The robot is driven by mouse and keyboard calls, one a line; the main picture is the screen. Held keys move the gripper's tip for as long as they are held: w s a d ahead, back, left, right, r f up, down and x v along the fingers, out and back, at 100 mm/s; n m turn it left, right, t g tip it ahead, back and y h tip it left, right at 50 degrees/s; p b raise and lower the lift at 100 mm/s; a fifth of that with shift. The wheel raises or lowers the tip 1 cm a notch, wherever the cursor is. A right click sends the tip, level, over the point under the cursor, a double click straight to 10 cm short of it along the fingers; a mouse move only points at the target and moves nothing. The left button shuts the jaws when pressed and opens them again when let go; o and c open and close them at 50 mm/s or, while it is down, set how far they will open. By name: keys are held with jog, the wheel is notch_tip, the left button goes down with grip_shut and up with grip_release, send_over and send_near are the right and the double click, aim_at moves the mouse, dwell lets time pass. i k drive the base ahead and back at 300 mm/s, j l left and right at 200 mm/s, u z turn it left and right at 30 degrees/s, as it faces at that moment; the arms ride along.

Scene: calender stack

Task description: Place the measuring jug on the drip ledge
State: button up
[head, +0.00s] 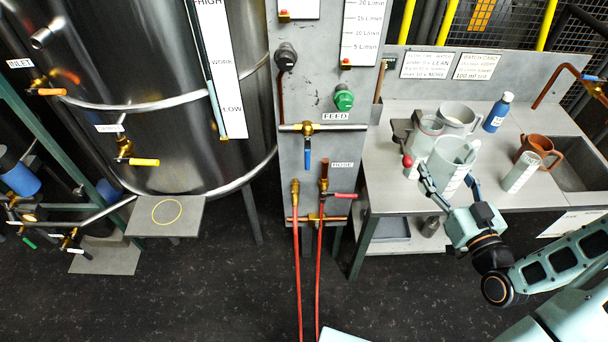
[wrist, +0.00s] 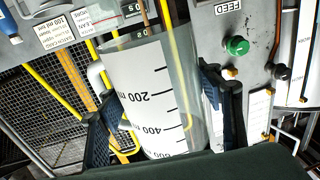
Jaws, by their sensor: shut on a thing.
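The measuring jug (head: 452,158) is a clear vessel with a white scale strip, at the front of the bench in the head view. My gripper (head: 448,180) is shut on it, one finger on each side. In the wrist view the jug (wrist: 150,95) fills the middle, with its 200 and 400 marks readable, between the dark fingers. I cannot tell whether its base touches the bench. The drip ledge (head: 145,223) is a grey plate with a yellow ring (head: 167,211), under the steel tank at the left. It is bare and far from my gripper.
The bench (head: 400,195) also holds a white jug (head: 470,112), a clear beaker (head: 428,128), a blue bottle (head: 497,112), a brown jug (head: 538,148) and a clear cylinder (head: 521,172). A grey panel (head: 330,65) with valves and red hoses (head: 298,255) stands between bench and ledge.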

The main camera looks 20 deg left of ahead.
aim_at(173, 207)
jog(key=k+j+u, duration=0.2)
jog(key=j, duration=0.95)
jog(key=k+j+u, duration=0.2)
jog(key=j, duration=1)
jog(key=j+u, duration=0.2)
jog(key=j, duration=0.95)
jog(key=k, duration=0.05)
